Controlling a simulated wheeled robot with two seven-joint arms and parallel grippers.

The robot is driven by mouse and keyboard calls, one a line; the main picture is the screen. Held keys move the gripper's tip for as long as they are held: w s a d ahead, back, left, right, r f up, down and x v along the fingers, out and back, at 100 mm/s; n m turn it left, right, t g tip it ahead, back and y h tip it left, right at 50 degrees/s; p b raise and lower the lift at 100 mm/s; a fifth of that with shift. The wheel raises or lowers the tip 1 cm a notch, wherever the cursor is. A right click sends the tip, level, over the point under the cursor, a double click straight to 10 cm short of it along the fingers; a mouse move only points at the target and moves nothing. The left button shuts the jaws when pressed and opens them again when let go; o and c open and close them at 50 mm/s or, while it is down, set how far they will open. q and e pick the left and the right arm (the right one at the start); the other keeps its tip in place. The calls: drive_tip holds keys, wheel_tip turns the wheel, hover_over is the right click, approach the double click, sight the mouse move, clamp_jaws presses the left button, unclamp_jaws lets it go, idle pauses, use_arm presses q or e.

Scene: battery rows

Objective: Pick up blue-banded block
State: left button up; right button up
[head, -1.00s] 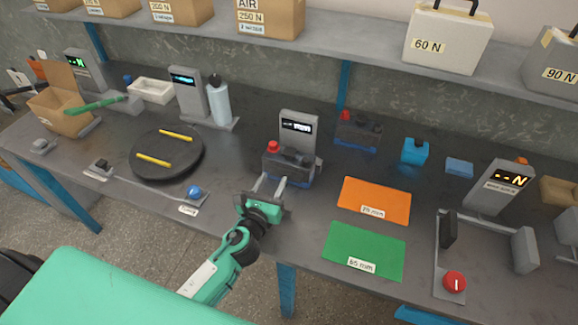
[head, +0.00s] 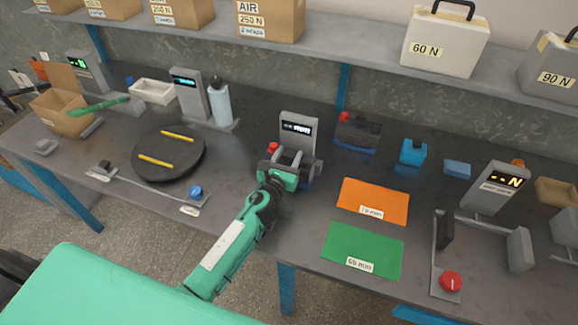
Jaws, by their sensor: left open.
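A dark battery block with a red cap (head: 272,148) and a blue band at its base stands in front of a grey display unit (head: 299,130). My left gripper (head: 289,161) is over this block, open, with its two fingers reaching onto it from the front. The gripper hides most of the block, and I cannot tell whether the fingers touch it. A second dark block (head: 357,132) with a red cap and a blue lower edge stands farther back to the right, clear of the gripper. My right gripper is not in view.
An orange mat (head: 373,201) and a green mat (head: 362,250) lie to the right. A black turntable (head: 168,170) with two yellow sticks is to the left. A blue container (head: 413,152) stands behind the mats. A shelf (head: 340,62) with boxes runs above the back.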

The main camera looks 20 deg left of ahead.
use_arm(q)
drive_tip(key=shift+w+d, duration=0.1)
drive_tip(key=shift+w, duration=1.35)
clamp_jaws()
drive_tip(key=shift+r, duration=0.2)
